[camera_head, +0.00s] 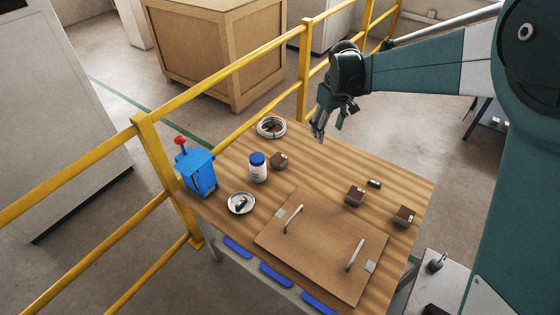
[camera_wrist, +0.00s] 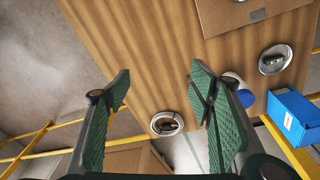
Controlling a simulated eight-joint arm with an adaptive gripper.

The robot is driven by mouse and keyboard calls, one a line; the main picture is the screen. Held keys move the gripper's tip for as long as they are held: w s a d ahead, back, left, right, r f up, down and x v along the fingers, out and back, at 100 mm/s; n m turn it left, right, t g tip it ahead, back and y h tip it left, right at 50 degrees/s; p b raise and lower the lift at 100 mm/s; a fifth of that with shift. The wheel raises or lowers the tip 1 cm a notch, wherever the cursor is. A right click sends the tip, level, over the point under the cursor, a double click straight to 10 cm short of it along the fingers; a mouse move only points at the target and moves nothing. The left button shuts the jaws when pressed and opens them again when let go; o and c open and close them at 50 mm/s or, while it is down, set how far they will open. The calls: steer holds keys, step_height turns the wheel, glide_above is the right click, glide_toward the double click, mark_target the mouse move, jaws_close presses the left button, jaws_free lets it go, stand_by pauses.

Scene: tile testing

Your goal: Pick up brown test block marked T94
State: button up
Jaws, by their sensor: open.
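Three brown blocks are on the wooden table in the head view: one (camera_head: 279,160) beside the white jar, one (camera_head: 355,196) right of the middle, and one (camera_head: 404,216) near the right edge. Each has a small pale mark, too small to read, so I cannot tell which is T94. My gripper (camera_head: 321,124) is open and empty above the far part of the table, apart from all the blocks. In the wrist view its two green fingers (camera_wrist: 160,72) are spread over bare wood. No brown block is clearly visible there.
A yellow railing (camera_head: 225,75) runs along the left side.

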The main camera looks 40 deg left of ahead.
steer(key=s+a+f+n, duration=0.2)
steer(key=a+f, duration=0.6)
steer(key=a, duration=0.2)
steer(key=n+g+h, duration=0.1)
steer(key=n, duration=0.1)
glide_above(279, 158)
step_height(279, 158, down, 8)
steer(key=shift+r, duration=0.1)
steer(key=shift+f, duration=1.25)
steer(key=shift+f, duration=0.15)
steer(key=shift+f+b, duration=0.85)
steer(key=shift+f, duration=1.65)
steer(key=shift+c, duration=0.7)
